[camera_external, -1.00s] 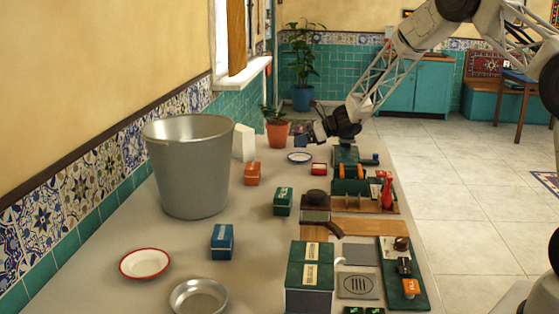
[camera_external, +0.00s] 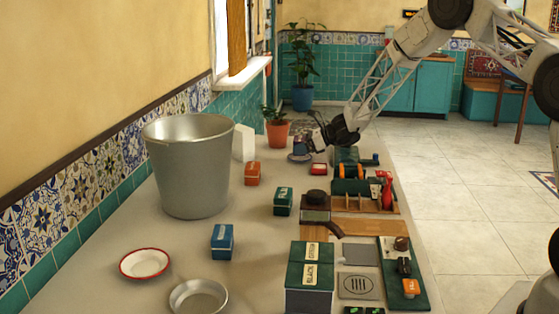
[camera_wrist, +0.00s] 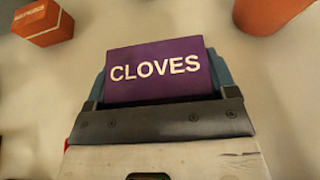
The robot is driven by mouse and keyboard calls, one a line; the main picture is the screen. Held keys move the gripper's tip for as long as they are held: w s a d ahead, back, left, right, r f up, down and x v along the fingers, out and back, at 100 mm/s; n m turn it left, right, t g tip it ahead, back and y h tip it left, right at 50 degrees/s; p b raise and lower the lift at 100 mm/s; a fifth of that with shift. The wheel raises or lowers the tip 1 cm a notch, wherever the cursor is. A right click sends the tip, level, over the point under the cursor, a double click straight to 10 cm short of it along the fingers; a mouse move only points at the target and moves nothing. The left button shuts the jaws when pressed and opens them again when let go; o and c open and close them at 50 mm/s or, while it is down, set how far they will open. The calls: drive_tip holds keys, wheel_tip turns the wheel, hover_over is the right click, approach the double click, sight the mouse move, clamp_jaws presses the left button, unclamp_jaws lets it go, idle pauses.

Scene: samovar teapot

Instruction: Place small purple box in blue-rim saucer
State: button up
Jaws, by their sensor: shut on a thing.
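The small purple box (camera_wrist: 155,70), lettered CLOVES, fills the middle of the wrist view. My gripper (camera_wrist: 157,98) is shut on it; the fingers show at its sides. In the external view my gripper (camera_external: 314,143) is near the far end of the counter, with the box (camera_external: 300,145) at its tip. The blue-rim saucer (camera_external: 297,158) lies on the counter just under the box and is partly hidden by it. I cannot tell whether box and saucer touch. The saucer does not show in the wrist view.
A potted plant (camera_external: 277,131) stands just behind the saucer. A small red tin (camera_external: 318,169) is close on its right. An orange box (camera_external: 252,174) and a large metal bucket (camera_external: 190,170) stand to the left. A wooden rack (camera_external: 362,203) is nearer on the right.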

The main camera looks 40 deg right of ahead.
drive_tip(key=shift+f, duration=0.6)
drive_tip(key=o, duration=0.9)
drive_tip(key=shift+c, duration=0.2)
drive_tip(key=shift+d+r, duration=0.1)
drive_tip(key=shift+r, duration=0.6)
drive_tip(key=v, duration=1.1)
drive_tip(key=shift+s+d, duration=0.25)
drive_tip(key=shift+s, duration=0.05)
drive_tip(key=shift+r, duration=0.15)
drive_tip(key=shift+a+r, duration=0.1)
